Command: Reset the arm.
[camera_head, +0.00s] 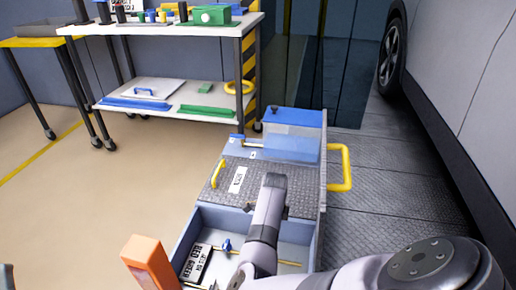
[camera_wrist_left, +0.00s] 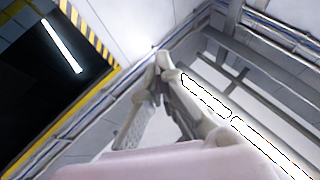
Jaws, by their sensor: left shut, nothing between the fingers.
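My left gripper (camera_wrist_left: 162,62) shows in the left wrist view. Its grey fingers come together at the tips, with nothing between them, and point up toward the ceiling and wall structure. No object touches it there. In the head view a grey and white arm of mine (camera_head: 266,222) reaches in from the lower right and passes over the front bin of the cart. Its links hide part of the bin. I see no fingers in the head view, and my right gripper is not in view.
A cart with a translucent blue tank (camera_head: 293,135), a yellow side handle (camera_head: 347,168) and an open bin (camera_head: 190,237) stands below the arm. A shelf (camera_head: 171,99) stands behind; a vehicle (camera_head: 455,90) is right. Left floor is clear.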

